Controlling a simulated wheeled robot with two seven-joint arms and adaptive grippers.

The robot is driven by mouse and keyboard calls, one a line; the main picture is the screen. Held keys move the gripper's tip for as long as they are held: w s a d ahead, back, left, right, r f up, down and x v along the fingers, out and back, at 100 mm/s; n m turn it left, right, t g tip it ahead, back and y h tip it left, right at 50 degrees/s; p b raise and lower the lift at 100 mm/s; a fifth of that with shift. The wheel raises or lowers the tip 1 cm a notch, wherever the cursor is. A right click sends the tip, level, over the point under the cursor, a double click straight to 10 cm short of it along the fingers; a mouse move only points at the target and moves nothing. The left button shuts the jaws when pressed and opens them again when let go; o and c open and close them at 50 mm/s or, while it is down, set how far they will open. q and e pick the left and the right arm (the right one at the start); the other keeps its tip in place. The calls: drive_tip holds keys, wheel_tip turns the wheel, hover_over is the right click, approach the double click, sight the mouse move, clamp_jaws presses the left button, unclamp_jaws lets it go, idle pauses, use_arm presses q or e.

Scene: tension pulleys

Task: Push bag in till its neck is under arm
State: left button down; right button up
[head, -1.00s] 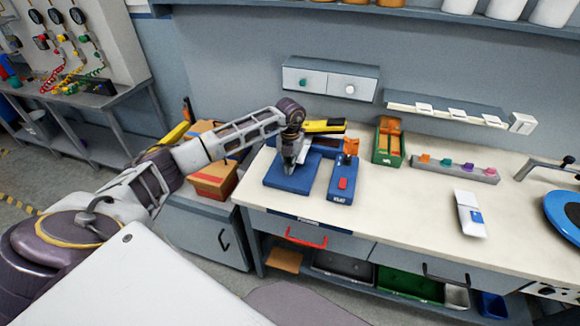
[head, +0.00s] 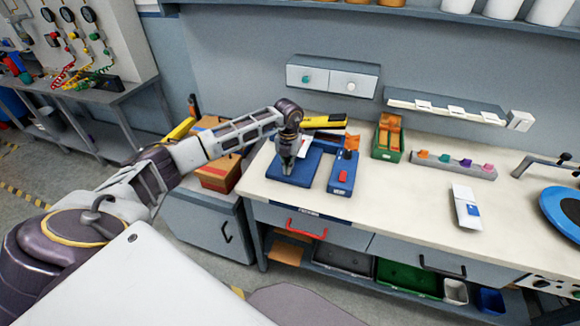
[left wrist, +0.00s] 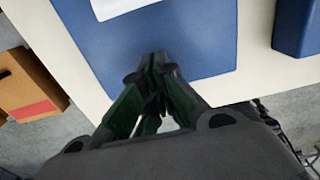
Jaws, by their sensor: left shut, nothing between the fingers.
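The bag is a white flat piece (head: 303,147) partly hidden behind my left gripper in the head view. In the left wrist view a white edge of it (left wrist: 118,7) lies on the blue plate (left wrist: 195,35) at the top. The sealer's yellow and black arm (head: 323,121) stands raised behind the plate, with a blue box with a red button (head: 342,178) to the right. My left gripper (head: 287,173) points down at the plate's front part, fingers shut and empty, apart from the bag; its fingertips show in the left wrist view (left wrist: 154,58). The bag's neck cannot be made out.
A green bin with orange packets (head: 388,138) stands right of the sealer. A grey rack with coloured pieces (head: 453,164) and a white packet (head: 466,206) lie further right. Cardboard boxes (head: 216,178) stand left of the bench. The worktop's front middle (head: 400,215) is clear.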

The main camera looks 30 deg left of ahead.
use_arm(q)
drive_tip(key=shift+d+r, duration=0.1)
drive_tip(key=shift+r, duration=0.5)
drive_tip(key=shift+w+r, duration=0.15)
drive_tip(key=shift+r, duration=0.45)
wheel_tip(320, 180, up, 8)
drive_tip(key=b, duration=0.1)
drive_tip(key=shift+f, duration=0.2)
use_arm(e)
drive_tip(key=shift+w+d+f, duration=0.25)
drive_tip(key=shift+d+f, duration=0.35)
drive_tip(key=shift+d, duration=0.25)
drive_tip(key=shift+a, duration=0.15)
